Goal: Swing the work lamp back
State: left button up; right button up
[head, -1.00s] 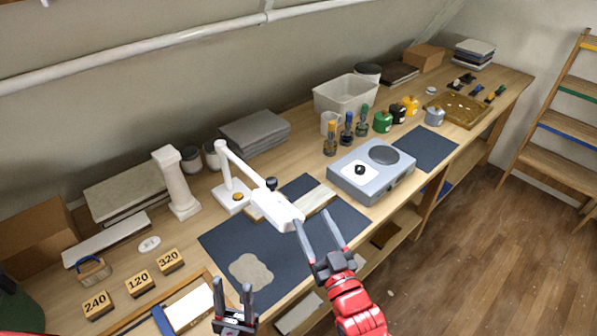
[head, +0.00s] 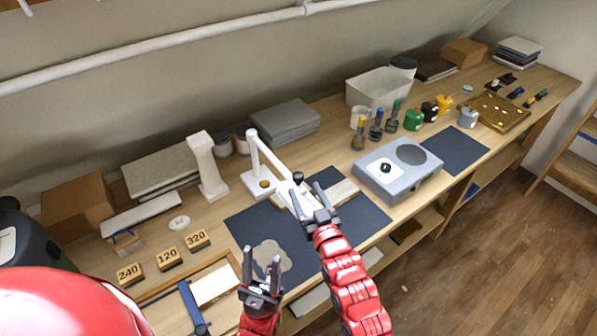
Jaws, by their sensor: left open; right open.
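The white work lamp (head: 271,158) stands on its square base at the back edge of the dark mat (head: 253,224). Its arm slopes down to the right from the post top, toward the front, over the mat. The lamp head is largely hidden behind my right gripper (head: 309,192). That gripper is open, its fingers at the head, one on each side in the picture; I cannot tell whether they touch it. My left gripper (head: 262,262) is open and empty, in front of the pale patch (head: 270,250) on the mat.
A grey hotplate-like device (head: 398,185) stands right of the mat, with bottles and a white bin (head: 365,92) behind. Numbered blocks (head: 168,258) and a framed tray (head: 190,285) lie left.

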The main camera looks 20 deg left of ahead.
aim_at(300, 181)
jog(key=shift+p+x, duration=1)
jog(key=shift+x, duration=2.15)
grip_shut()
